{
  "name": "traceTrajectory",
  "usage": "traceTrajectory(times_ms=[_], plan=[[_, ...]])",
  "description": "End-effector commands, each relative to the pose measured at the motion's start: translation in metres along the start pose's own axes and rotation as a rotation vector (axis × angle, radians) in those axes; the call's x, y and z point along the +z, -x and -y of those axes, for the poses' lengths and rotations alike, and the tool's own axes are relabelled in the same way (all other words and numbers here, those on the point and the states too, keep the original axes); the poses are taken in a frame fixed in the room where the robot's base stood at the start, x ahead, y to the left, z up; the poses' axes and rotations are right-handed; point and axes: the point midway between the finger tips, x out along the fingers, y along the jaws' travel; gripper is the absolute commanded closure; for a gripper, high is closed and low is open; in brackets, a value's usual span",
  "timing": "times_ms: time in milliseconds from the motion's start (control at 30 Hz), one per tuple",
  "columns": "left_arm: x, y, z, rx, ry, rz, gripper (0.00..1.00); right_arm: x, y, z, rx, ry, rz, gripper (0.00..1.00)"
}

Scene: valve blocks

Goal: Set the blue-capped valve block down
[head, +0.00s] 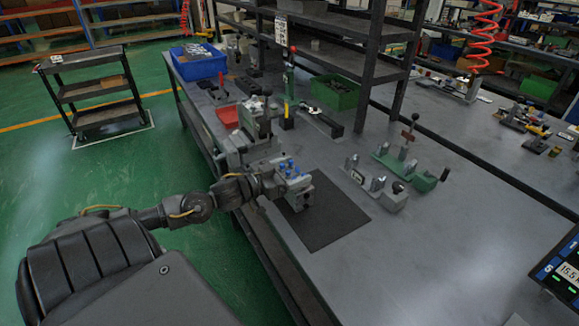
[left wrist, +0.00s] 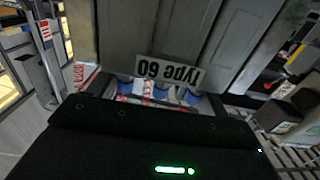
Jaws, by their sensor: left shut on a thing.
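The valve block (head: 296,187) is grey with several blue caps on top. It is at the far left part of a black mat (head: 335,230) on the grey workbench. My left gripper (head: 279,182) comes in from the left and is shut on the block. I cannot tell whether the block's underside touches the mat. In the left wrist view, blue caps of the valve block (left wrist: 160,92) show beyond the dark gripper body, close to an upside-down "Type 60" label (left wrist: 170,72). My right gripper is not in view.
Grey and green fixtures (head: 376,186) (head: 405,166) stand right of the mat. A clamp-like device (head: 255,122), a red tray (head: 228,116), a blue bin (head: 200,64) and a green bin (head: 335,92) are behind.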

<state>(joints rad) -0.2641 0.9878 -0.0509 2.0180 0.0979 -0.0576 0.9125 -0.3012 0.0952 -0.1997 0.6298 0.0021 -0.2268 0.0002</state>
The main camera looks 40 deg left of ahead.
Motion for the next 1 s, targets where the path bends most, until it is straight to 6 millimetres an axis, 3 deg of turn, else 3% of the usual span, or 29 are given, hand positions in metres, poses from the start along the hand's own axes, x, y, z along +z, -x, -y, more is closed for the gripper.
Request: traceTrajectory(times_ms=[367, 767, 800, 933, 1000], plan=[[0.032, -0.004, -0.007, 0.0, -0.001, -0.01, 0.93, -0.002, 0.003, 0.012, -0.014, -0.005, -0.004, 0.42], [0.036, -0.004, -0.007, 0.001, -0.001, -0.011, 0.93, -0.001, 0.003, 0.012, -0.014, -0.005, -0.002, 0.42], [0.04, -0.003, -0.007, 0.001, 0.001, 0.0, 0.17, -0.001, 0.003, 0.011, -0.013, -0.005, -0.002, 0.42], [0.04, -0.003, -0.007, 0.001, 0.001, 0.0, 0.0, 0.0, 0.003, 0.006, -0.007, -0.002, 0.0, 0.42], [0.04, -0.003, -0.007, 0.001, 0.001, 0.001, 0.0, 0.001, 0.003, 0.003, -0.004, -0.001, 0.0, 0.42]])
